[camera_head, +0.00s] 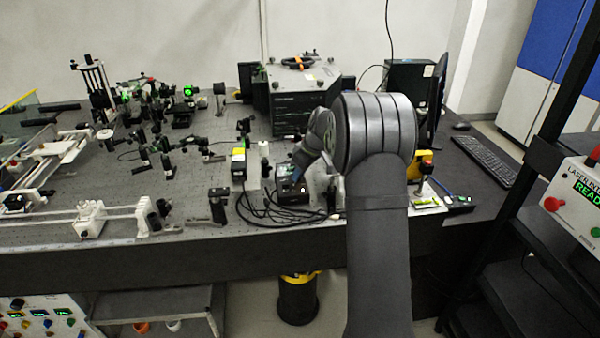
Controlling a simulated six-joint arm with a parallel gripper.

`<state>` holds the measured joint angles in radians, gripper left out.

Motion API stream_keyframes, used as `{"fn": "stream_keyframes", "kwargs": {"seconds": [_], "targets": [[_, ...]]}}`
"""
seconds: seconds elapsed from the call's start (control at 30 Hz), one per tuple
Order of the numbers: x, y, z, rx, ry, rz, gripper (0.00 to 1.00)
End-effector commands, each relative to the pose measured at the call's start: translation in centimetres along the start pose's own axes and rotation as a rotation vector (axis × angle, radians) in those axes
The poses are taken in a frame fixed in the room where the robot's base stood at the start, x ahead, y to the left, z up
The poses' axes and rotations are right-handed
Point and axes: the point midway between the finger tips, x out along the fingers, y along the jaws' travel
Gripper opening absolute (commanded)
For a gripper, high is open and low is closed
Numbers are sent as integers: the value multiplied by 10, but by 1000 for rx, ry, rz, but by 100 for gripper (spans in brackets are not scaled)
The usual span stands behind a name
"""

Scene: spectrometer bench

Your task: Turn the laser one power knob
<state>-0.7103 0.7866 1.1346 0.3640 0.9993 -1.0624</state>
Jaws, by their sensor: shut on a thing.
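A small black box (291,191) with a small lit readout stands near the front edge of the optical bench, left of my arm. My gripper (299,170) reaches down to this box from the upper right, partly covered by my own wrist. It is shut on a small part at the box, which I take to be the laser one power knob. The knob itself is hidden by the gripper, and its turn angle cannot be seen.
Black cables (262,213) lie looped left of the box. A small black-and-yellow device (238,163) stands further left. A large dark spectrometer housing (297,98) stands behind. A monitor (436,100) and keyboard (486,161) are at right. Optics crowd the bench's left half.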

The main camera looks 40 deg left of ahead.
Motion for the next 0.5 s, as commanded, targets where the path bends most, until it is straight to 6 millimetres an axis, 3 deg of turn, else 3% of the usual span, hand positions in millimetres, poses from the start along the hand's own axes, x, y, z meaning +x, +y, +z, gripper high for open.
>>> {"fn": "stream_keyframes", "kwargs": {"seconds": [0.13, 0.17, 0.27, 0.5], "targets": [[0, 0, 0, -1, 1, 0, 0], [0, 0, 0, -1, 1, 0, 21], [0, 0, 0, -2, 1, 0, 39], [0, 0, 0, -2, 0, 0, 39]]}}
